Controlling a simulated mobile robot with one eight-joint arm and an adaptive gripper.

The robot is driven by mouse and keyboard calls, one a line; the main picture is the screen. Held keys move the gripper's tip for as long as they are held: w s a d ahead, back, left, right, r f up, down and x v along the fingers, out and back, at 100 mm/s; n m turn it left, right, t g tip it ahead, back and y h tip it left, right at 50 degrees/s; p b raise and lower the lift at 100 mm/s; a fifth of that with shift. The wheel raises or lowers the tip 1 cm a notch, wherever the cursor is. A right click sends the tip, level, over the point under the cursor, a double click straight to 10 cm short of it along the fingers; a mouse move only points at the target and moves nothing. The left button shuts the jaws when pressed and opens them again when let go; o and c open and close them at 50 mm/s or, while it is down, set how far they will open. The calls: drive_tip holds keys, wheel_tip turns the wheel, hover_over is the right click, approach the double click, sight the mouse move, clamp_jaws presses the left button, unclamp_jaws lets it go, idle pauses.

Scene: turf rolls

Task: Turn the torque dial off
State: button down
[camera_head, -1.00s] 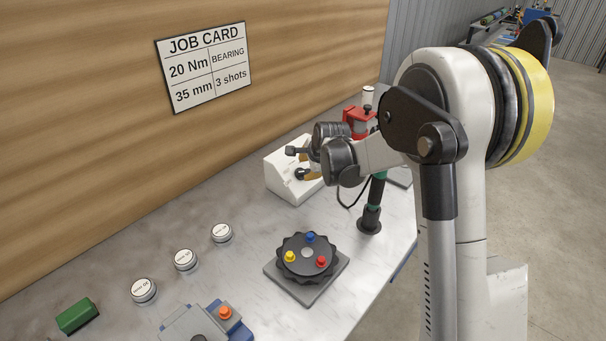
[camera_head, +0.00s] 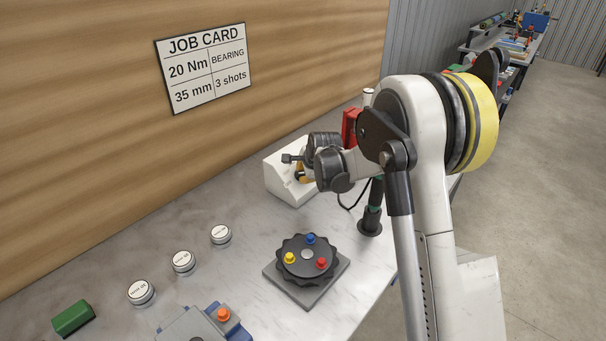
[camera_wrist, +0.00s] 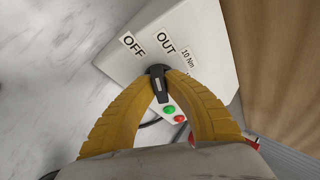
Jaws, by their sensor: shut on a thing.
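The torque dial (camera_wrist: 158,83) is a black pointer knob on a white sloped box (camera_wrist: 120,58), labelled OFF, OUT and 10 Nm in the wrist view. My gripper (camera_wrist: 159,76) has its two yellow ribbed fingers around the knob, with the tips closed on it. The knob's far end lies below the OUT label, and its narrow end points toward my wrist. In the head view the white box (camera_head: 281,182) stands at the back of the bench, with my gripper (camera_head: 300,175) at its sloped front, partly hidden by my wrist.
A green button (camera_wrist: 169,111) and a red button (camera_wrist: 180,119) sit close to the fingers. A black upright tool (camera_head: 370,218) and a red device (camera_head: 350,127) stand nearby. A round dial plate with coloured pegs (camera_head: 307,258) lies in front.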

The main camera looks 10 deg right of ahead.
drive_tip(key=shift+f+n+t+b, duration=0.2)
drive_tip(key=shift+n+t+b, duration=0.2)
drive_tip(key=shift+n+b, duration=0.6)
drive_tip(key=shift+r+n+t, duration=0.15)
drive_tip(key=shift+n+t, duration=0.15)
drive_tip(key=shift+n, duration=1)
drive_tip(key=c, duration=1.4)
unclamp_jaws()
drive_tip(key=v, duration=1.2)
drive_tip(key=shift+d, duration=0.2)
drive_tip(key=shift+s, duration=0.1)
